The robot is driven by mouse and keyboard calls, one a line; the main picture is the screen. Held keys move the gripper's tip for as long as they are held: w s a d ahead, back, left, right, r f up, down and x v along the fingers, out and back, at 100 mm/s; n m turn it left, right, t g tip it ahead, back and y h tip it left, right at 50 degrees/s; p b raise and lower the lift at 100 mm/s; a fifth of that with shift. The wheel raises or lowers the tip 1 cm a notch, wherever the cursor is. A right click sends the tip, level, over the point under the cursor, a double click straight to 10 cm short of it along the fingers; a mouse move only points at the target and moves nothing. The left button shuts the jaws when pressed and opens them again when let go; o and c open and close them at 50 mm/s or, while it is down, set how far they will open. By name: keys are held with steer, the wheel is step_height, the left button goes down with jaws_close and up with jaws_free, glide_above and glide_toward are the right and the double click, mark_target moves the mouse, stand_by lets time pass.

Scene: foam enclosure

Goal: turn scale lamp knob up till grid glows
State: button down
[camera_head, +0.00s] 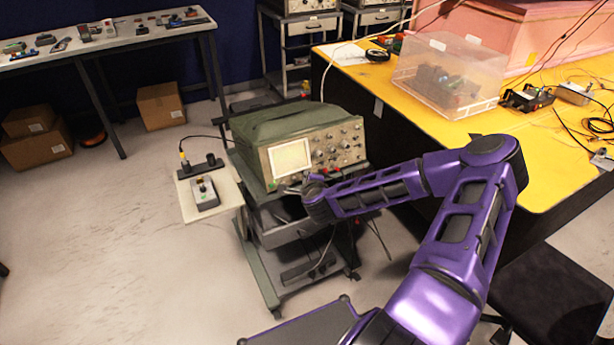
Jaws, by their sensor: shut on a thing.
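The green oscilloscope (300,130) stands on a cart, its front panel facing right and toward me. Its screen (289,160) is pale cream; the picture is too small to tell whether the grid lines glow. Several knobs (335,147) fill the panel right of the screen. My gripper (291,188) is at the lower edge of the panel, just below the screen, and is shut on a small knob there. The gripper and the wrist hide that knob, so its setting cannot be seen.
The green cart (262,277) has a lower shelf and hanging cables. A side board (228,197) at its left holds a small grey box (204,194). The yellow table (400,122) with a clear bin (446,75) is close on the right.

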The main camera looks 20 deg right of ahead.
steer(key=shift+r+m+g+y, duration=0.1)
steer(key=shift+m+g+y, duration=0.2)
steer(key=shift+m, duration=0.7)
steer(key=c, duration=1.2)
jaws_free()
steer(key=shift+o, duration=0.2)
